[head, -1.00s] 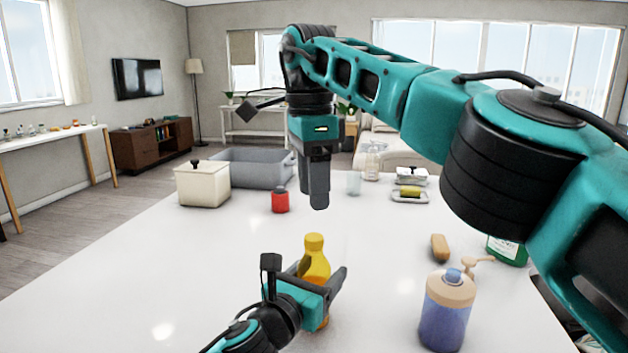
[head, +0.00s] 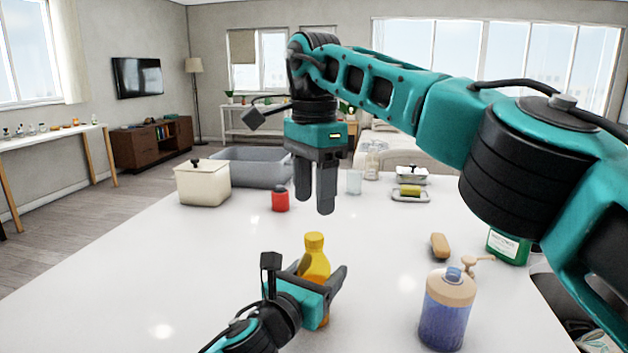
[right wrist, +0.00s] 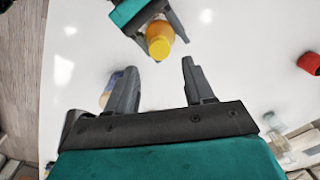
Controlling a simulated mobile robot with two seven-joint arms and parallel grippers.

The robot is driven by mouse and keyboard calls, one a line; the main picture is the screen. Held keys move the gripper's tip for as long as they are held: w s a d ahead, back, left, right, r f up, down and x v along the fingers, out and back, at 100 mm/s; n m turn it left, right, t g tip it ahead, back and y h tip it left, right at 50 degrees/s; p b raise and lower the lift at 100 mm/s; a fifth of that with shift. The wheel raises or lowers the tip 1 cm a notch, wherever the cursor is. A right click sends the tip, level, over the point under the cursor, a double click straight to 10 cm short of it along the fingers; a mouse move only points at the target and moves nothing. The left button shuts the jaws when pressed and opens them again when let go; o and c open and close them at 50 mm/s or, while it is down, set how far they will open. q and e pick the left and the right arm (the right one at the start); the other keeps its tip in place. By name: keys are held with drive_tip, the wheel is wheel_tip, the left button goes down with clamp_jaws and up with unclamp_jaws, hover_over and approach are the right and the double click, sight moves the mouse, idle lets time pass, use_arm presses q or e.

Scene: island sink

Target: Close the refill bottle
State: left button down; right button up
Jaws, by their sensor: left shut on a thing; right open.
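The yellow-orange bottle (head: 316,262), which I take as the refill bottle, stands upright near the front of the white counter. A yellow cap (head: 314,241) sits on its top; how tightly it is seated cannot be seen. My left gripper (head: 322,279) is shut around the bottle's body and hides part of it. My right gripper (head: 314,205) is open and empty, pointing down beyond and above the bottle. In the right wrist view the yellow cap (right wrist: 159,48) shows past the open fingers (right wrist: 160,82).
A purple-blue dispenser (head: 447,315) stands at right, a cream pump head (head: 478,261) beside its top. A brush (head: 439,246), green bottle (head: 507,246), red jar (head: 280,199), cream canister (head: 203,185) and grey basin (head: 250,168) are around. The counter's left part (head: 150,265) is clear.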

sight(314, 236)
wheel_tip(314, 236, down, 6)
drive_tip(key=shift+f, duration=0.25)
clamp_jaws()
drive_tip(key=m, duration=2.4)
drive_tip(key=shift+m, duration=0.3)
drive_tip(key=shift+o, duration=0.7)
unclamp_jaws()
